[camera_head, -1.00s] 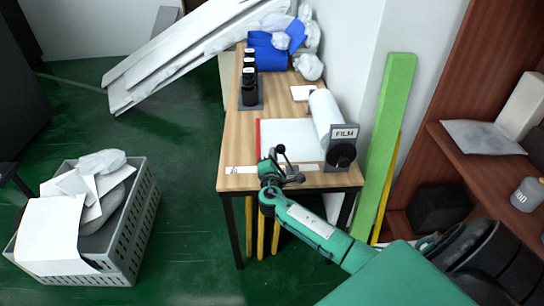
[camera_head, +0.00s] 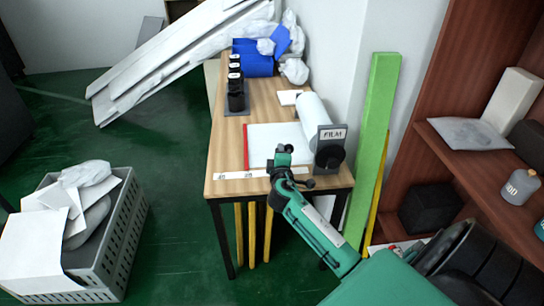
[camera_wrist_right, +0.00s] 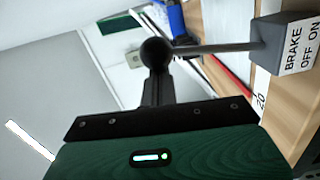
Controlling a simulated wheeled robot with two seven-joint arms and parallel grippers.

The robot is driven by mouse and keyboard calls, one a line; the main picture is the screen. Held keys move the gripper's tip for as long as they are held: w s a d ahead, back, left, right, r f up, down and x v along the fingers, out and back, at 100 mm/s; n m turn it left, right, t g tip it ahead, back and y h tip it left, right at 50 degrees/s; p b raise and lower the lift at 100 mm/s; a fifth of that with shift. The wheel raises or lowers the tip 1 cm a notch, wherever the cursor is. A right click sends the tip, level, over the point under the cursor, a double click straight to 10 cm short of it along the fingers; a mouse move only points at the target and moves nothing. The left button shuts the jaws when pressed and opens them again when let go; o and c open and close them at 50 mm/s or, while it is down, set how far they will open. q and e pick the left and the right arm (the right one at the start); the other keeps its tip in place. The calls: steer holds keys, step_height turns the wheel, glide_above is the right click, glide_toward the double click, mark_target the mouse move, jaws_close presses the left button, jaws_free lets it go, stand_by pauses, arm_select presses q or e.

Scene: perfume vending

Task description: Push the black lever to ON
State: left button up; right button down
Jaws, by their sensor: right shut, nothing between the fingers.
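The black lever (camera_wrist_right: 210,48) is a thin rod with a round ball knob (camera_wrist_right: 156,52) in the wrist view. It comes out of a grey box (camera_wrist_right: 268,42) whose white label reads BRAKE, OFF and ON. My right gripper (camera_wrist_right: 156,90) is shut and empty, with its dark fingers at the knob; I cannot tell whether they touch. In the head view, my right gripper (camera_head: 284,150) is over the table's front edge, left of the FILM stand. There the lever is hard to tell from the dark gripper parts. My left gripper is not in view.
The wooden table (camera_head: 226,145) holds a white roll (camera_head: 313,118) at the grey FILM stand (camera_head: 330,152), a white sheet (camera_head: 270,140) and black bottles (camera_head: 236,95). A green board (camera_head: 376,130) leans at the right. A grey crate (camera_head: 118,230) stands on the floor at left.

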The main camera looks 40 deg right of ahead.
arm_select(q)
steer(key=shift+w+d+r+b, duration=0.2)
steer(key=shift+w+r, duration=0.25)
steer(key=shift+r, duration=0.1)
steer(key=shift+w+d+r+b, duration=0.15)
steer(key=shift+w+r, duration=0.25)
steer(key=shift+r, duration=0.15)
arm_select(e)
steer(key=shift+s+d+f+m, duration=0.1)
steer(key=shift+s+d+m, duration=0.3)
steer(key=shift+d+m, duration=0.3)
steer(key=shift+s+d+m, duration=0.35)
steer(key=shift+d+m, duration=0.25)
steer(key=shift+m, duration=0.2)
